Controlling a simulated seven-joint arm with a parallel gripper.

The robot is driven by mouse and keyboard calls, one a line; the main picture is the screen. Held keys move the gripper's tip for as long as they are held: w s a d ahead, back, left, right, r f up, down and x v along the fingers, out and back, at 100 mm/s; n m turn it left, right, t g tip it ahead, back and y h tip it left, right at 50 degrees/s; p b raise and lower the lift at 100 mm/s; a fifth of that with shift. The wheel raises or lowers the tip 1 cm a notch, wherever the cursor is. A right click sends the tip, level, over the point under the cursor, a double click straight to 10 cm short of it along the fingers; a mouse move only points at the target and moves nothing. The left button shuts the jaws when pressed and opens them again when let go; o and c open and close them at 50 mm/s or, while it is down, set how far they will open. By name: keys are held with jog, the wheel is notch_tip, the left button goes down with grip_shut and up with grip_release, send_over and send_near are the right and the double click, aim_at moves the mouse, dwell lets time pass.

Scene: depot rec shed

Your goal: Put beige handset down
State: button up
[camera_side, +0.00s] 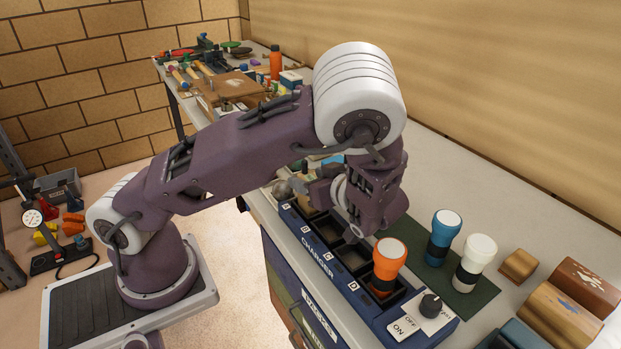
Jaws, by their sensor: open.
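The dark blue charger (318,246) lies along the front edge of the bench, with a row of square wells. An orange handset (388,262) stands upright in the well nearest the knob; the well beside it looks empty. My gripper (317,191) is low over the far end of the charger, open, partly hidden by my wrist. A small beige shape (311,209) shows just under it at the far wells; it may be the beige handset, but I cannot tell whether it is seated or touching the fingers. A blue handset (443,238) and a white handset (474,263) stand on a green mat (482,296).
A black knob (431,304) and an ON/OFF label are at the charger's near end. Wooden blocks (562,312) lie at right. Tools and an orange bottle (276,62) crowd the far bench. A wall runs behind the bench.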

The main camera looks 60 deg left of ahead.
jog(key=d+r, duration=0.2)
jog(key=d, duration=0.1)
jog(key=shift+r, duration=0.4)
jog(key=w+d+r+m+t+h, duration=0.25)
jog(key=w+r+t+h, duration=0.3)
jog(key=w+r, duration=0.35)
jog(key=d+r+m+t+h, duration=0.6)
jog(key=d+r+h, duration=0.2)
jog(key=d+r, duration=0.15)
jog(key=s+d+r+m+g+h, duration=0.1)
jog(key=s+d+m+g+h, duration=0.25)
jog(key=s+m, duration=0.9)
jog(key=s+a+f+n+g+y, duration=0.1)
jog(key=s+a+f, duration=0.2)
jog(key=s, duration=0.4)
jog(key=s+a+f+n+g+y, duration=0.1)
jog(key=s+a+f+n+y, duration=0.1)
jog(key=s, duration=0.6)
jog(key=shift+s+a+f, duration=0.2)
jog(key=shift+a+f, duration=0.2)
jog(key=shift+f, duration=0.15)
